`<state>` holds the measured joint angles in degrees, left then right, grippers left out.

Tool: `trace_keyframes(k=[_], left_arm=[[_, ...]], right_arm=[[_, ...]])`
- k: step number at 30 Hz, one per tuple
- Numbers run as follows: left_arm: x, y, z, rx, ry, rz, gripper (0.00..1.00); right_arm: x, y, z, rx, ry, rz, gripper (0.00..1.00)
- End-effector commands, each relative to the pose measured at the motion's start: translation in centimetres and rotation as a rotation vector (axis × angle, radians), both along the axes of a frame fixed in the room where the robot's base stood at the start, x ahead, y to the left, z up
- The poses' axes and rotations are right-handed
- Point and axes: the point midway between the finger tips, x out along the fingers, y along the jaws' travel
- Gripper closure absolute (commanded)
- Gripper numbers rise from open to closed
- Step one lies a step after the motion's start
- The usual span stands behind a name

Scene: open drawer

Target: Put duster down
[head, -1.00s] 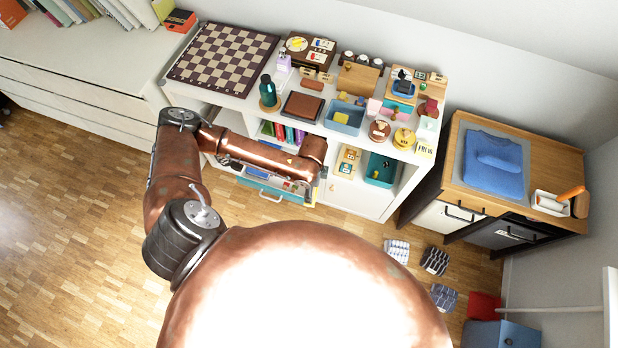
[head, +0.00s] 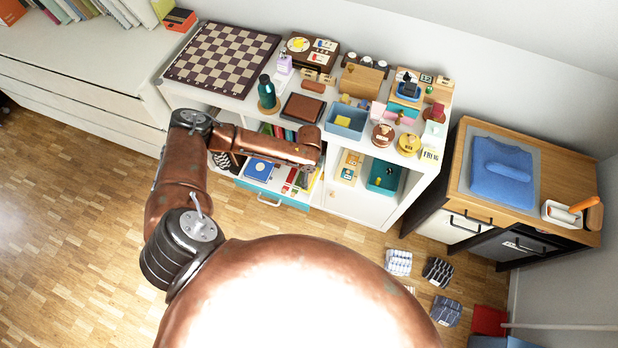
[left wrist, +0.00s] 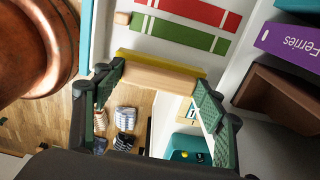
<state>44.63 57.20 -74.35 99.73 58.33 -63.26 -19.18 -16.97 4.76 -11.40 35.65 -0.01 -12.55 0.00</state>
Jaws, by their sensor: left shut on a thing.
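My left gripper (left wrist: 161,86) is shut on the duster (left wrist: 160,76), a pale wooden block with a yellow strip along its far side. The block spans between the two dark green fingers. In the left wrist view it is above or beside the white inside of the open drawer; I cannot tell whether it touches. In the head view the open drawer (head: 270,195) has a teal front and sits below the shelf top, and my left arm hides the gripper and most of the duster. My right gripper is not in view.
The drawer holds a blue book (head: 259,169) and red and green striped bars, the red one (left wrist: 190,12) and the green one (left wrist: 180,34). A purple "Ferries" book (left wrist: 290,40) and a brown box (left wrist: 275,98) stand beside it. The shelf top is crowded. Several striped cloth bundles (head: 398,262) lie on the floor.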

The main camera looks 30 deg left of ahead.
Motion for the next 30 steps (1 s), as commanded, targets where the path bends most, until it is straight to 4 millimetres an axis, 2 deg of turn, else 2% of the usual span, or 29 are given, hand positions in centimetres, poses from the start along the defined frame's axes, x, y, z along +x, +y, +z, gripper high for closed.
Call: trace_keyframes(k=[1, 3, 4, 5, 9, 10, 17, 18, 24, 30], left_arm=[[-0.4, 0.1, -0.8, 0.001, 0.012, 0.001, 0.69], [-0.2, 0.3, -1.3, 0.001, 0.014, 0.000, 0.79], [-0.1, 0.4, -1.7, 0.002, 0.014, 0.000, 0.79], [0.2, 0.5, -2.0, 0.002, 0.014, 0.000, 0.86], [-0.3, 0.4, -4.7, 0.000, 0.022, -0.001, 0.82], [-0.4, 0.3, -5.1, -0.001, 0.022, -0.001, 0.86], [-0.3, 0.0, -5.0, -0.008, 0.019, -0.003, 0.86], [-0.3, -0.1, -5.0, -0.008, 0.019, -0.003, 0.33], [-0.1, 0.2, -4.7, -0.004, 0.014, -0.001, 0.19], [0.1, 0.4, -4.5, -0.002, 0.011, 0.001, 0.18]], right_arm=[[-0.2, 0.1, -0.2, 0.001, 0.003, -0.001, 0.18], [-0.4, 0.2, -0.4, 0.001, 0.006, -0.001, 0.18], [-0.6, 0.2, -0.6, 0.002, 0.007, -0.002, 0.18], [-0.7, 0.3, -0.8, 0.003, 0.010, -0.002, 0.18], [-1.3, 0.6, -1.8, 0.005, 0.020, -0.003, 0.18], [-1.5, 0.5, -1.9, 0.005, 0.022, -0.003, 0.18], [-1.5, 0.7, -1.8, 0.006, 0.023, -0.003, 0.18], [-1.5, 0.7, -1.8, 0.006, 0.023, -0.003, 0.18], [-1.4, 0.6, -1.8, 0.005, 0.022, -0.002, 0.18], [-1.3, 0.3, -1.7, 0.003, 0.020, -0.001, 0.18]])
